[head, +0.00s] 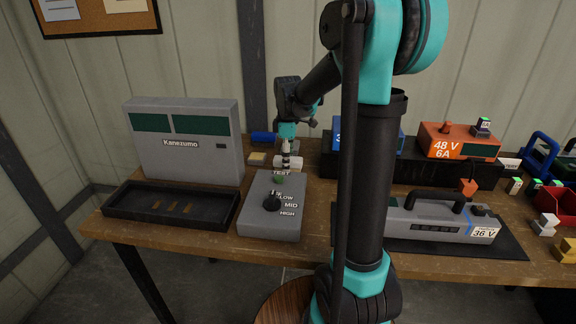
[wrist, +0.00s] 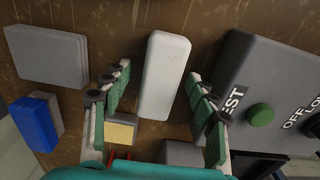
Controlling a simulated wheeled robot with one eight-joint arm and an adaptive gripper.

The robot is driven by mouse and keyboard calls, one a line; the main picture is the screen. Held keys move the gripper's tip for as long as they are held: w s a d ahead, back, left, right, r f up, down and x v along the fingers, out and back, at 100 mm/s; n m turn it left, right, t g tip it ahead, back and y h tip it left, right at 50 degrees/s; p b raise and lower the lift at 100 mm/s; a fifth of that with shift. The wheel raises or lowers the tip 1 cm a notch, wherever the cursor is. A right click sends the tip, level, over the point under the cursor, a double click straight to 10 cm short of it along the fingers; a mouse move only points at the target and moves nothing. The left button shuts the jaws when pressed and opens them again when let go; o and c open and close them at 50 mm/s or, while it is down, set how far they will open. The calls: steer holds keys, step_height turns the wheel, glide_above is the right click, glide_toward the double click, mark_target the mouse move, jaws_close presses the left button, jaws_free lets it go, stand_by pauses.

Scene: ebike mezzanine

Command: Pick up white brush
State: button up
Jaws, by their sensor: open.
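A white, smooth, rounded bar that I take for the white brush (wrist: 165,72) lies on the wooden bench; no bristles show. In the wrist view it sits between the two green-padded fingers of my gripper (wrist: 160,78). The fingers are open, with a gap on each side of it. In the head view my gripper (head: 288,158) hangs low over the bench behind the grey control box, and the white brush (head: 279,162) is partly hidden by the fingers.
The grey control box (wrist: 265,85) with a green button stands close on the right. A yellow-topped block (wrist: 122,130), a blue block (wrist: 35,122) and a grey slab (wrist: 48,55) lie to the left. A black tray (head: 117,203) and a grey Kanezumo unit (head: 190,165) stand at the left.

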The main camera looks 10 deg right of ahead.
steer(key=shift+f, duration=0.1)
steer(key=shift+c, duration=0.4)
steer(key=c, duration=1.2)
step_height(320, 180, up, 20)
steer(key=shift+r, duration=0.1)
